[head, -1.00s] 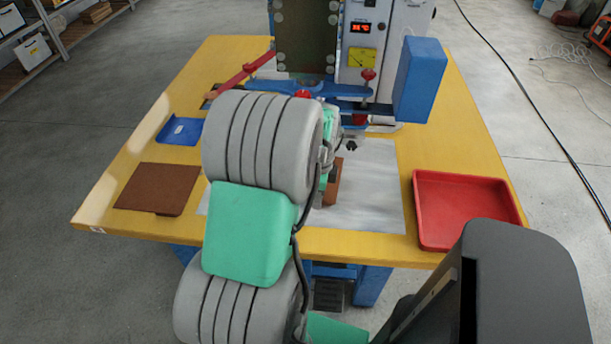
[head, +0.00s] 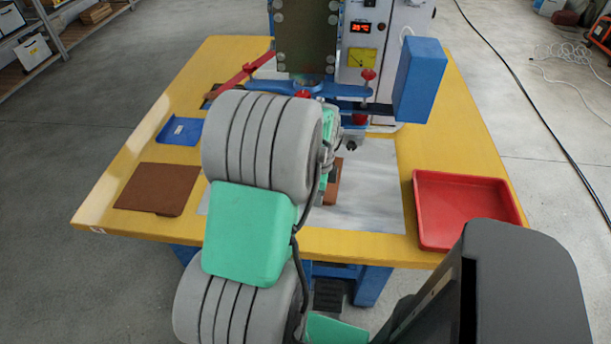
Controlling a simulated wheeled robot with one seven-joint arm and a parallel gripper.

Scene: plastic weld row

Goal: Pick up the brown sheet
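A brown sheet (head: 157,188) lies flat on the left front of the yellow table, with nothing on it. A smaller reddish-brown piece (head: 334,184) shows beside my arm on the pale mat. My arm hides part of it, so I cannot tell what it is. My grey and green arm reaches up the middle of the view, with its wrist side near the machine, to the right of the sheet and apart from it. My gripper's fingers are not clearly seen behind the arm, and whether they hold anything does not show.
A welding machine (head: 386,60) with a blue box (head: 420,80) stands at the table's back. A blue tray (head: 180,131) lies behind the sheet. A red tray (head: 464,244) stands at the right front. The pale mat (head: 372,195) has bare room to the right of my arm.

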